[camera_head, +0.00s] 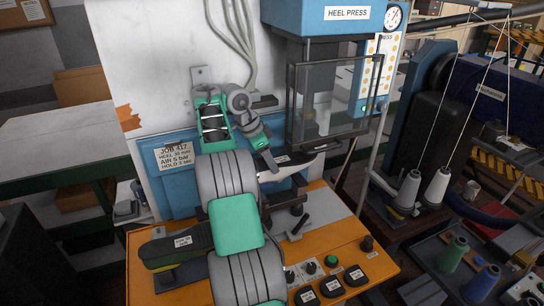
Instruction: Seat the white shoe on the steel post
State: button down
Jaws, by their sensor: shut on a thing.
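The white shoe (291,167) is in the middle of the view, in front of the blue heel press. A small label shows on its upper side, and one end points right under the press guard. My gripper (268,161) is shut on the shoe at its left part, and the fingers hide some of it. The shoe appears raised above the orange bench top. I cannot clearly make out the steel post; the shoe and my arm may hide it. I cannot tell whether the shoe touches anything below.
The heel press (325,19) has a clear guard (335,95) just right of the shoe. Knobs and buttons line the front. Thread cones (437,186) stand at right.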

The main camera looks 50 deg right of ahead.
aim_at(269, 174)
jog(key=shift+f+b, duration=2.3)
jog(key=shift+f, duration=0.35)
jog(key=shift+f, duration=0.2)
jog(key=c, duration=0.7)
grip_release()
jog(key=shift+c, duration=0.2)
jog(key=o, duration=0.4)
jog(key=shift+f, duration=0.15)
